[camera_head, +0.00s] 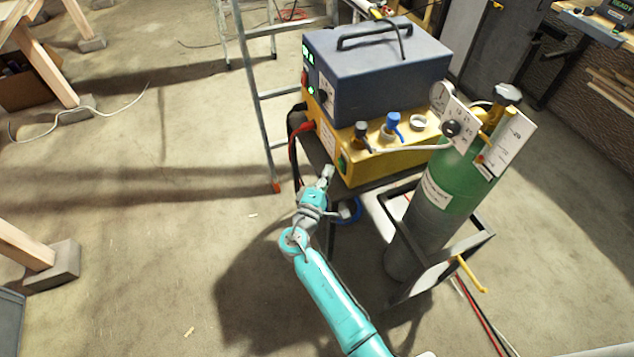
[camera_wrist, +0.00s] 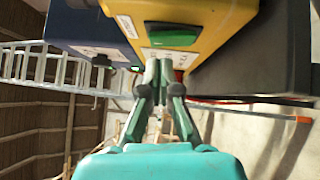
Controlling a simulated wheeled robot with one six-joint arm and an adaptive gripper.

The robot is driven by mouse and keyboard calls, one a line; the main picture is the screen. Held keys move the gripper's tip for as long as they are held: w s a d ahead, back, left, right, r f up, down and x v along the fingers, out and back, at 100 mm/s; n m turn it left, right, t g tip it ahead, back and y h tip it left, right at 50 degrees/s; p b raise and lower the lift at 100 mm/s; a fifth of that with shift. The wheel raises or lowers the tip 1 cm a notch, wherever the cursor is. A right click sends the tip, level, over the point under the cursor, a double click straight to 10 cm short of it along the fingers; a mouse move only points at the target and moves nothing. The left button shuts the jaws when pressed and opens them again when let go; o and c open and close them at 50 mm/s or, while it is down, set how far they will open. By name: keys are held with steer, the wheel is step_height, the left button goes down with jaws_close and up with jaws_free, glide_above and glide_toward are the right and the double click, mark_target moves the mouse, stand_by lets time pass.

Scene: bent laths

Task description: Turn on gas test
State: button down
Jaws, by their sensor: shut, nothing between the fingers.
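The yellow unit (camera_head: 375,165) stands on a dark cart, with a green switch (camera_head: 342,162) low on its front face. In the wrist view the green switch (camera_wrist: 152,37) is wide, set in the yellow face (camera_wrist: 205,22) just beyond my fingertips. My gripper (camera_head: 328,171) is shut and empty, in front of that face beside the switch. In the wrist view the fingertips of my gripper (camera_wrist: 164,66) lie together just below the switch; I cannot tell whether they touch the face. Labels are too small to read, so I cannot tell which control is marked gas test.
A blue-grey power source (camera_head: 385,65) sits on the yellow unit. A green gas cylinder (camera_head: 455,180) with gauge and dial plates stands at right in a metal frame (camera_head: 480,245). A ladder (camera_head: 250,75) stands behind at left. Cables hang by the unit's left side.

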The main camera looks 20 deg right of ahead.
mark_target(341, 166)
steer(key=shift+d+r, duration=0.15)
steer(key=shift+d, duration=0.65)
steer(key=shift+d, duration=0.1)
steer(key=shift+d+r, duration=0.1)
steer(key=shift+d, duration=0.05)
